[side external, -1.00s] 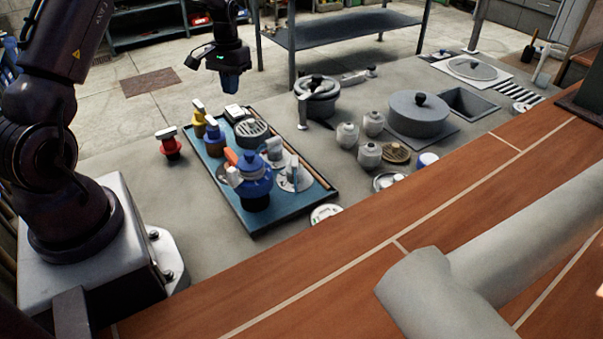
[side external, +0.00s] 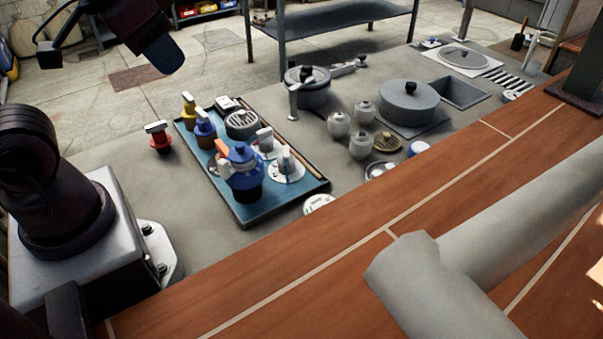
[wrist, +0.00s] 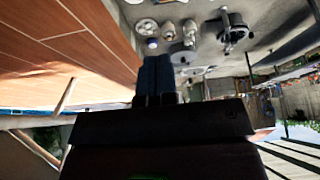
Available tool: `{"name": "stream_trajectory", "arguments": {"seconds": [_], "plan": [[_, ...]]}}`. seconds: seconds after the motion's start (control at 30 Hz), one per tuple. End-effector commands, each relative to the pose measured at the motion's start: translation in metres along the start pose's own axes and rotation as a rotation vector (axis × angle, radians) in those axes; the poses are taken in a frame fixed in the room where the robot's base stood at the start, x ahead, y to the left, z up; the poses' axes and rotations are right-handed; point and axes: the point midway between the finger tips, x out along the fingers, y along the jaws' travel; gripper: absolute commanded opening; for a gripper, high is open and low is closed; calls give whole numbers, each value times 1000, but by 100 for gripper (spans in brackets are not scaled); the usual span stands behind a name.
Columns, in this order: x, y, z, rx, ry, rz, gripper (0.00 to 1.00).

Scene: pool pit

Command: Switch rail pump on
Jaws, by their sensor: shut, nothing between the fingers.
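My gripper (side external: 164,54) is raised at the upper left of the side external view, well above and apart from everything on the grey deck. Its blue fingers (wrist: 157,78) are together and empty in the wrist view. Several coloured devices with handles stand around a blue tray: a red one (side external: 160,142) beside it, and on it a yellow one (side external: 188,111), a smaller blue one (side external: 205,131) and a large blue one with an orange lever (side external: 242,173). I cannot tell which item is the rail pump; no label is readable.
The blue tray (side external: 252,217) has a raised edge. Right of it stand a lidded grey pot (side external: 308,90), a wide lidded drum (side external: 408,104) and several small jars (side external: 361,146). A wooden ledge (side external: 300,267) with a thick grey pipe (side external: 510,237) crosses the front.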

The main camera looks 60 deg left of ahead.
Motion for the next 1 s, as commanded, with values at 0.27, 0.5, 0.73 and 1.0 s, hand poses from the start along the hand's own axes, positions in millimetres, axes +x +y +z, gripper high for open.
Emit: {"name": "stream_trajectory", "arguments": {"seconds": [0.27,0.5,0.73,1.0], "plan": [[-9,8,-2,36,44,18,0],[-5,4,-2,18,24,9,0],[24,-19,-12,-82,-123,-17,0],[66,-75,-53,-316,-256,-74,0]]}}
